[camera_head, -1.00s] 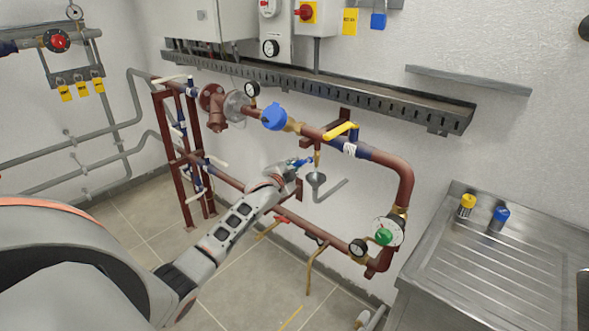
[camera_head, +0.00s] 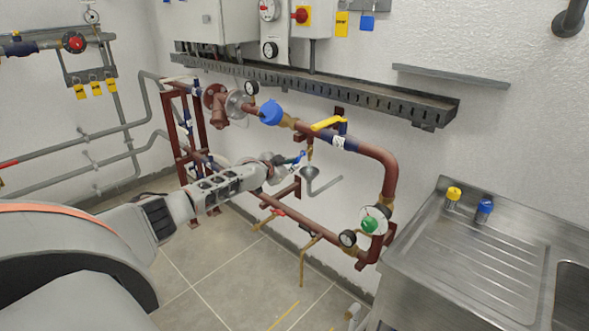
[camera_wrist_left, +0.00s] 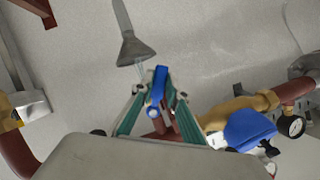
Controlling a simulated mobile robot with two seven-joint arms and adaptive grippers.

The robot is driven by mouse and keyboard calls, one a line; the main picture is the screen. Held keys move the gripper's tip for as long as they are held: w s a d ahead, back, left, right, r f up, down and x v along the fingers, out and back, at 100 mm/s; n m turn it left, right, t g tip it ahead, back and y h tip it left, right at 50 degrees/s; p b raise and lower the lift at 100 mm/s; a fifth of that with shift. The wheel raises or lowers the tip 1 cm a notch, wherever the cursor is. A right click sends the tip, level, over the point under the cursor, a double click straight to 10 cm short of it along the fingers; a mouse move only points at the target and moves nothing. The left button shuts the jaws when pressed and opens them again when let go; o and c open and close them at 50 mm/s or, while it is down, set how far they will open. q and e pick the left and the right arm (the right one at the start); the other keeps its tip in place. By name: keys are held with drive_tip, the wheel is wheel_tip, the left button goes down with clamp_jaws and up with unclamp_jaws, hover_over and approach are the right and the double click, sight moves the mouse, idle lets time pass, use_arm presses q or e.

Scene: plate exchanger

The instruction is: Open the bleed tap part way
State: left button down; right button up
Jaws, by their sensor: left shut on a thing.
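The bleed tap (camera_head: 310,151) is a small brass tap hanging under the upper brown pipe, with a blue lever (camera_head: 299,158). The lever stands between my fingers in the left wrist view (camera_wrist_left: 160,82). My left gripper (camera_head: 289,160) is shut on the blue lever, and its teal fingers (camera_wrist_left: 160,97) flank it. A grey funnel (camera_head: 309,173) with a bent drain pipe sits below the tap; it also shows in the left wrist view (camera_wrist_left: 134,48). A thin pale streak runs between funnel and tap, perhaps water. The tap's body is partly hidden. My right gripper is out of view.
A yellow lever (camera_head: 327,123) and a blue round fitting (camera_head: 271,112) sit on the upper pipe close by. A lower brown pipe (camera_head: 290,216) runs beneath my gripper. A steel sink (camera_head: 470,265) stands at the right. Open tiled floor (camera_head: 225,260) lies below.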

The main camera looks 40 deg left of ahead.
use_arm(q)
drive_tip(key=shift+d+f+n+h+b, duration=0.15)
drive_tip(key=shift+d+n+h+b, duration=0.35)
drive_tip(key=shift+b, duration=0.65)
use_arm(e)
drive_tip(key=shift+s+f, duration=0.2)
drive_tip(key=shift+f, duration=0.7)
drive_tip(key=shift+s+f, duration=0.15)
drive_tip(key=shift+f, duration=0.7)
use_arm(q)
drive_tip(key=shift+a, duration=0.1)
drive_tip(key=c, duration=2)
unclamp_jaws()
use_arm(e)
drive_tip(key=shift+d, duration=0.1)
use_arm(q)
drive_tip(key=v, duration=1.2)
